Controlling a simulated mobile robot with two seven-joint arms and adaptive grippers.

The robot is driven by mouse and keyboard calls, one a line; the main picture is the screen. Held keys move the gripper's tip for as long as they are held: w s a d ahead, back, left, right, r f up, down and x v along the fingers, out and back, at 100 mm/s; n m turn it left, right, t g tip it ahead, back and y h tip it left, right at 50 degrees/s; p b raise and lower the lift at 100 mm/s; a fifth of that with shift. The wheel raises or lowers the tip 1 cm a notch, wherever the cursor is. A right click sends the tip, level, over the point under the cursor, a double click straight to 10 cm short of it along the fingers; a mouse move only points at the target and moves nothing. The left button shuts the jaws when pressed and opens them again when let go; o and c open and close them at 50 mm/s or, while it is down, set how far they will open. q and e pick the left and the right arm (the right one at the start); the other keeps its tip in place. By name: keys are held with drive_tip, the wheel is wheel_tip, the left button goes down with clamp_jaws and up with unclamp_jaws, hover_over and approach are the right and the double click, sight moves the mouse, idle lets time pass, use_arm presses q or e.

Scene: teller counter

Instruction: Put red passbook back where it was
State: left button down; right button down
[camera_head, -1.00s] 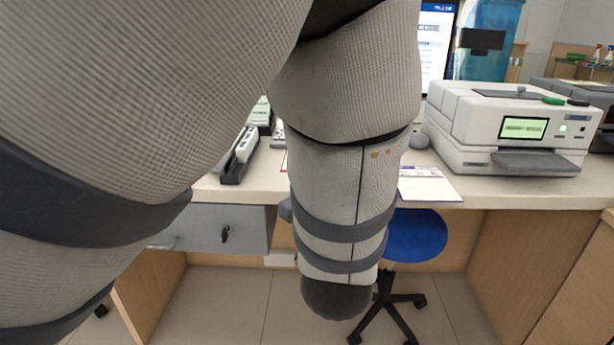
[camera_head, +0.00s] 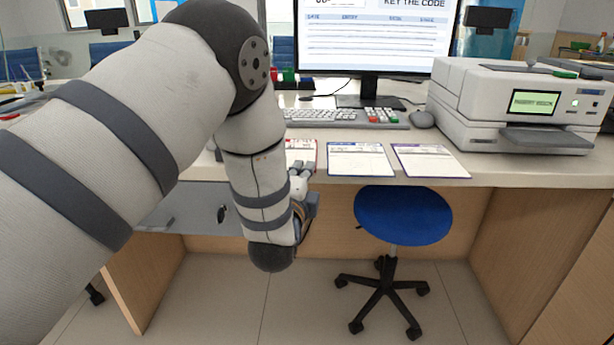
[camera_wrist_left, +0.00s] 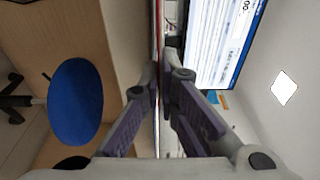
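The red passbook (camera_head: 301,152) shows in the head view as a pale page with a red edge, at the counter's front edge, partly hidden by my left arm. My left gripper (camera_head: 303,178) is just in front of it, below the counter top. In the left wrist view the two fingers (camera_wrist_left: 163,75) are close together on either side of a thin, edge-on red and white strip (camera_wrist_left: 157,40). I cannot tell whether they press on it. My right gripper is not in view.
Blue-edged (camera_head: 360,160) and purple-edged (camera_head: 430,161) papers lie to the right on the counter (camera_head: 490,178). A keyboard (camera_head: 340,118), monitor (camera_head: 375,50) and passbook printer (camera_head: 515,108) stand behind. A blue stool (camera_head: 403,216) is below. A grey drawer (camera_head: 190,208) is left.

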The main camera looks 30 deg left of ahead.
use_arm(q)
drive_tip(key=shift+f, duration=0.15)
drive_tip(key=shift+f, duration=0.15)
drive_tip(key=c, duration=1.8)
unclamp_jaws()
